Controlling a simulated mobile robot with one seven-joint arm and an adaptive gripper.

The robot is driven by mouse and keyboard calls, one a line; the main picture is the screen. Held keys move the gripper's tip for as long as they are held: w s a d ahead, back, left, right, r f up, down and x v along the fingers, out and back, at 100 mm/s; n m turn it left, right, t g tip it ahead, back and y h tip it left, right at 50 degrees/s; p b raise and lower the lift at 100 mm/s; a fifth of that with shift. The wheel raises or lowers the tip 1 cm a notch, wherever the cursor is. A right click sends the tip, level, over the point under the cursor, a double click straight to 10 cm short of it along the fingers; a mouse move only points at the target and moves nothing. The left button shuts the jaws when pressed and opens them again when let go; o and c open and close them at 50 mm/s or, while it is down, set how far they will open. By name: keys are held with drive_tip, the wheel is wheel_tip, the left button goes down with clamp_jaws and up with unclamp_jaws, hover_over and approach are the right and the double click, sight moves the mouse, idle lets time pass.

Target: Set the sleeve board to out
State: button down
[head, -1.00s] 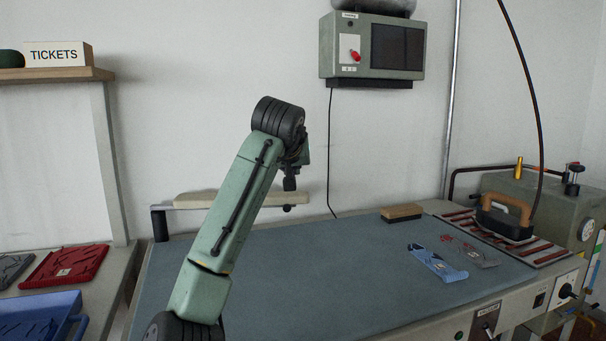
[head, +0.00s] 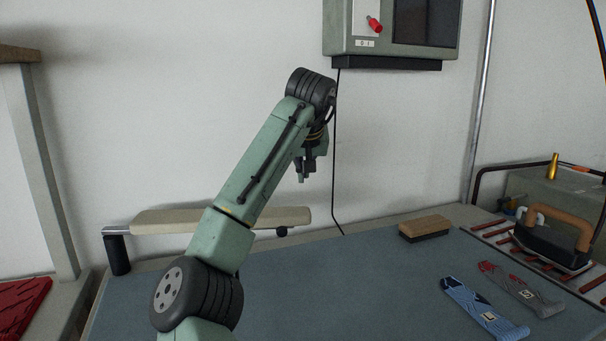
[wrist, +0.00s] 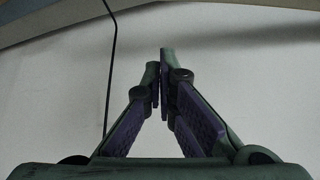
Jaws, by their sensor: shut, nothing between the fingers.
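The sleeve board (head: 168,221) is a long cream padded board at the back left of the pressing table, lying along the wall. Its left end sits on a dark post (head: 117,254) with a grey arm, and a dark knob (head: 282,231) hangs under its right end. My arm crosses in front of its middle and hides part of it. My gripper (head: 304,178) is above and behind the table, higher than the board's right end and apart from it. In the wrist view its fingers (wrist: 159,75) are together and empty, with pale wall beyond.
The blue-grey table top (head: 330,290) is mostly clear. A wooden brush (head: 425,228) lies at its back edge. A control box (head: 392,25) hangs on the wall.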

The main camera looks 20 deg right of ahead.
wheel_tip(320, 180, down, 7)
drive_tip(key=w+p, duration=0.1)
drive_tip(key=p, duration=0.1)
drive_tip(key=shift+r+p, duration=0.2)
drive_tip(key=shift+p, duration=0.15)
drive_tip(key=shift+d, duration=0.1)
idle(0.4)
